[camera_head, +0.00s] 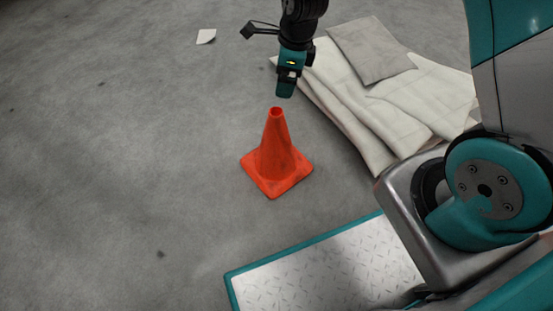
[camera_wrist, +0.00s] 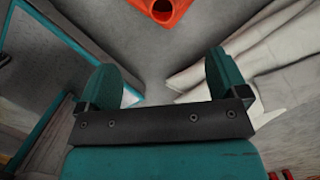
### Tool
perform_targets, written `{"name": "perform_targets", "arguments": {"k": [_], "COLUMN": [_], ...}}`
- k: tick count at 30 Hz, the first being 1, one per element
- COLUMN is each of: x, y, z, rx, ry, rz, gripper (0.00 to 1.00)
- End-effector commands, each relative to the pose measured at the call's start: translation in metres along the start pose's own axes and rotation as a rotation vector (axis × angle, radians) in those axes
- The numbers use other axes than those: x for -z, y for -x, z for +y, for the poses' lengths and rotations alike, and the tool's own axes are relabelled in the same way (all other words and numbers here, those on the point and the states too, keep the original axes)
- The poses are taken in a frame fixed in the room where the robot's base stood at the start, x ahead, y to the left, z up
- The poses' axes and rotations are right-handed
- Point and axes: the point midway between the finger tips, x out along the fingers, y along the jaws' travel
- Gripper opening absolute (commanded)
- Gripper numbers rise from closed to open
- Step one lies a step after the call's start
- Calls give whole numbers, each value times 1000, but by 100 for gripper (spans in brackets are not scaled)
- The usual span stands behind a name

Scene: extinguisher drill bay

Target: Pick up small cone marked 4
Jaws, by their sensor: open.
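A small orange cone (camera_head: 276,155) stands upright on the grey floor in the middle of the head view. No number shows on the sides I can see. In the wrist view, part of the cone (camera_wrist: 185,14) with its round top hole shows at the upper edge, cut off by the frame. My gripper (camera_head: 286,91) is above the cone's tip and slightly to its right in the head view, apart from it. In the wrist view my gripper (camera_wrist: 162,85) has its two teal fingers spread with nothing between them.
Folded pale blankets (camera_head: 350,107) lie on the floor to the right of the cone, with a grey piece (camera_head: 371,50) on top. A small white paper (camera_head: 206,36) lies at the upper left. The floor left of the cone is clear.

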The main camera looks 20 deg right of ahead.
Motion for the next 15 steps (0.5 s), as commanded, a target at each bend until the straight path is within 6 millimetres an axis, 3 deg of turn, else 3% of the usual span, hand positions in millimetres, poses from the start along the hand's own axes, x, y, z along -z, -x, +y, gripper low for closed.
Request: {"name": "perform_targets", "arguments": {"k": [9,15], "x": [2,2], "y": [-77,-110], "z": [0,0], "rx": [-1,-1], "ry": [-8,-7], "rz": [2,1], "gripper": [92,92]}}
